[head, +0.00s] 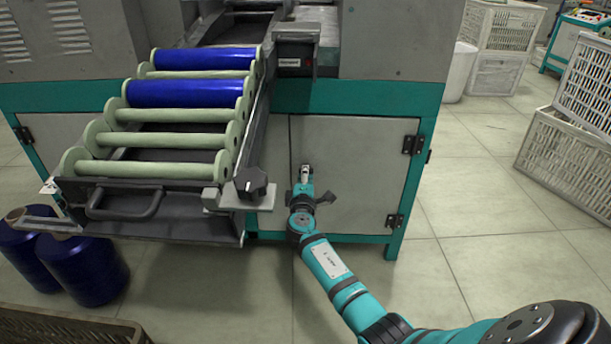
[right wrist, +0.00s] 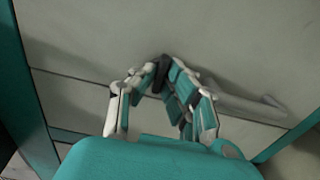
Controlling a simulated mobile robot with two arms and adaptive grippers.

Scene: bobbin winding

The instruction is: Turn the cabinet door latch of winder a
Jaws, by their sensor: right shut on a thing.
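Winder a's grey cabinet door (head: 355,165) fills the right half of the teal-framed lower cabinet and looks closed. Its hinges are on the right edge. My right gripper (head: 304,182) is at the door's left edge, by the seam. In the right wrist view my right gripper (right wrist: 162,88) has its fingers closed around a small dark latch (right wrist: 162,70) on the panel. The fingers hide most of the latch, so its exact angle cannot be told. My left gripper is not in view.
A sloping rack (head: 95,170) with blue bobbins (head: 185,94) and pale green rollers juts out left of my right arm. A black knob (head: 251,183) sits close to the gripper's left. Blue thread cones (head: 85,270) stand on the floor. White crates (head: 560,150) stand at right, with clear floor between.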

